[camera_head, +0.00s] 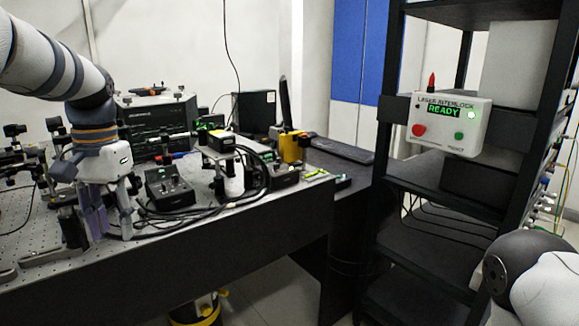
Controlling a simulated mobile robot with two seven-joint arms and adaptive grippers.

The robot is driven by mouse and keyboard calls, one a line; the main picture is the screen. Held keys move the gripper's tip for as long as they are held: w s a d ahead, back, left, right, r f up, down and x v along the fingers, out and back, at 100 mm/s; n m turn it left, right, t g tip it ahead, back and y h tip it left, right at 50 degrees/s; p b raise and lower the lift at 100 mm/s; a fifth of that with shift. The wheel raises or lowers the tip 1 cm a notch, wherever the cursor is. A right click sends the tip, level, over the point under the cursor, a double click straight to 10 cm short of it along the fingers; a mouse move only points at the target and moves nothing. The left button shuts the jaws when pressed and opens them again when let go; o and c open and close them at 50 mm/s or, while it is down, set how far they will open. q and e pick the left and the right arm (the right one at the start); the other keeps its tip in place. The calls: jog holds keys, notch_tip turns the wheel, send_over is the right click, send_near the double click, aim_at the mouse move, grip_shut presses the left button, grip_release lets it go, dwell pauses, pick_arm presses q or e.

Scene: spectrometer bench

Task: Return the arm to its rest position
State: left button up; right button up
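My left arm (58,65) comes in from the upper left and bends down over the optical bench. My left gripper (109,218) points down near the front edge of the bench, among the optical mounts. Its fingers look spread apart, with nothing visible held between them. Whether the fingertips touch the bench top is hard to tell. Part of my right arm (535,275) shows at the lower right edge, in front of the rack. My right gripper is outside the picture.
A black control box (169,188) and cables (215,207) lie right of my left gripper. Optical mounts (18,165) stand left. A yellow-based holder (291,148) stands farther right. The black rack (425,255) carries a laser interlock box (448,122) reading READY.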

pick_arm(q)
jog(key=s+d+f, duration=0.1)
jog(key=s+f, duration=0.3)
jog(key=f, duration=0.5)
jog(key=s+d+f, duration=0.2)
jog(key=s+f, duration=0.1)
jog(key=f, duration=0.6)
jog(key=s+d+f, duration=0.1)
jog(key=s+f, duration=0.3)
jog(key=f, duration=0.6)
jog(key=s+d+f, duration=0.3)
jog(key=s+f, duration=0.5)
jog(key=s, duration=0.4)
jog(key=s+d, duration=0.2)
jog(key=s, duration=1.3)
jog(key=shift+s+d+n+g, duration=0.15)
jog(key=shift+d+n+g, duration=0.15)
jog(key=shift+d+g, duration=0.1)
jog(key=shift+a, duration=0.1)
